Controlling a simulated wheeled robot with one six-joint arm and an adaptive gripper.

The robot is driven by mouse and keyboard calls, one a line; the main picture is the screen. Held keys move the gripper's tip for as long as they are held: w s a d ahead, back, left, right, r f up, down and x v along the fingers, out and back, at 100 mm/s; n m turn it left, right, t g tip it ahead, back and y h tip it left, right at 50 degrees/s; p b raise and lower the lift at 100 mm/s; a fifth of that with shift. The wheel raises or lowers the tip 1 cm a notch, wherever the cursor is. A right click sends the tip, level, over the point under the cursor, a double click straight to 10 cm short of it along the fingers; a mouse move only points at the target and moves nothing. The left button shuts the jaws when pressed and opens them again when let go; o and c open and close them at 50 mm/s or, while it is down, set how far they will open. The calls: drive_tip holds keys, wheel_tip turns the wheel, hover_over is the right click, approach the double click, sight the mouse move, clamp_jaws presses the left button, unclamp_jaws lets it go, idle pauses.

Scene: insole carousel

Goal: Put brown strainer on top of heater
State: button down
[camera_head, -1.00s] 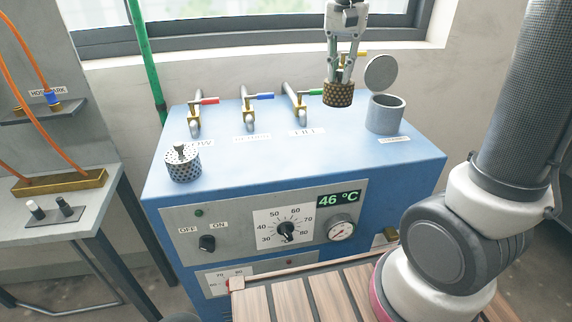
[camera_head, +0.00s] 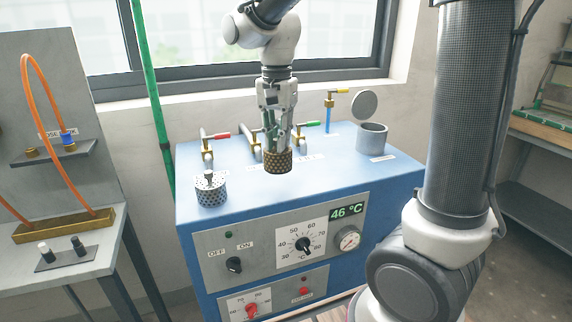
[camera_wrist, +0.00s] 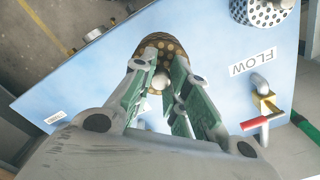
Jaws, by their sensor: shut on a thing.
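The brown strainer (camera_head: 278,162), a perforated cup, is held upright in my gripper (camera_head: 277,147). The fingers are shut on its central knob. In the wrist view the strainer (camera_wrist: 151,42) shows between the green-padded fingers (camera_wrist: 160,85), partly hidden by them. The heater is a blue box (camera_head: 335,167) with a flat top, dials and a 46 °C display. The strainer is over the middle of that top; I cannot tell whether it touches it.
A silver perforated strainer (camera_head: 211,190) stands on the heater's left front corner. A grey cup (camera_head: 371,137) with a raised lid (camera_head: 364,104) stands at the back right. Several valves with coloured handles line the back, one partly hidden by my gripper. The front right of the top is clear.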

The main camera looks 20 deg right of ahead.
sight(278, 158)
drive_tip(key=shift+f, duration=2.65)
drive_tip(key=shift+f, duration=0.1)
drive_tip(key=c, duration=1.4)
unclamp_jaws()
wheel_tip(278, 158, up, 12)
drive_tip(key=shift+d+r, duration=0.1)
drive_tip(key=shift+r, duration=0.05)
drive_tip(key=s+d+f+n+t, duration=0.1)
drive_tip(key=s+d+n, duration=0.2)
drive_tip(key=s+d, duration=0.2)
drive_tip(key=s+d+f+n+t, duration=0.2)
drive_tip(key=s+d+n, duration=0.1)
drive_tip(key=s+d, duration=0.2)
drive_tip(key=s+d+f+n+t, duration=0.1)
drive_tip(key=s+d+n, duration=0.2)
drive_tip(key=s, duration=0.6)
drive_tip(key=shift+d+f, duration=0.25)
drive_tip(key=shift+d, duration=0.65)
